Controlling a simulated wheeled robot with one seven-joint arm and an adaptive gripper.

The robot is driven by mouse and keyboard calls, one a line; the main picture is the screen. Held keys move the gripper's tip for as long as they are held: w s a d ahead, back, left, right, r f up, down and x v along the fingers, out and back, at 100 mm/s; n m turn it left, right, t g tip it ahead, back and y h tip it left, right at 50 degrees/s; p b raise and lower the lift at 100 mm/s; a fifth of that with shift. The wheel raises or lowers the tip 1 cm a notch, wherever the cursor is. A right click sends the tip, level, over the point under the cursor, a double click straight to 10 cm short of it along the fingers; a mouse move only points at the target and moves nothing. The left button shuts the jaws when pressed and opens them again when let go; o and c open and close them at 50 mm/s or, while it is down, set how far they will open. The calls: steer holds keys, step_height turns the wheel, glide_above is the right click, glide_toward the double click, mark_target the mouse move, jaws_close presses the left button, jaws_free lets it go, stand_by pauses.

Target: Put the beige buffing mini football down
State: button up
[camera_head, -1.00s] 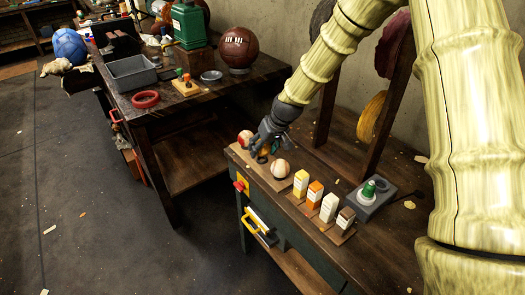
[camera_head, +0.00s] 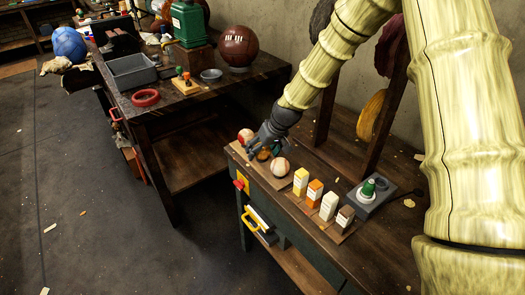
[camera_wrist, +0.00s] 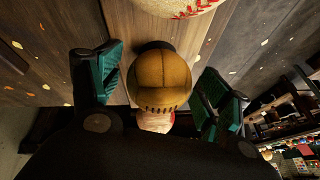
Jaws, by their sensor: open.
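The beige mini football (camera_wrist: 159,78) is tan with dark lacing in the wrist view and sits between the two teal finger pads of my gripper (camera_wrist: 158,88). There is a gap on each side of it, so my gripper is open around it. In the head view the football (camera_head: 263,155) shows only in part beneath my gripper (camera_head: 266,148), low over the wooden board on the near bench. It appears to rest at a dark round spot on the board; the contact itself is mostly hidden.
A baseball (camera_head: 281,167) lies just right of my gripper, and a red and white ball (camera_head: 245,136) just left. Several small cartons (camera_head: 315,193) stand along the bench's front. A grey block with a green-topped item (camera_head: 368,189) is behind them. A brown ball (camera_head: 238,46) sits on the far table.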

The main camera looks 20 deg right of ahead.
steer(key=shift+v, duration=0.75)
steer(key=b+v, duration=0.1)
steer(key=v, duration=1)
steer(key=shift+w+a+r, duration=0.1)
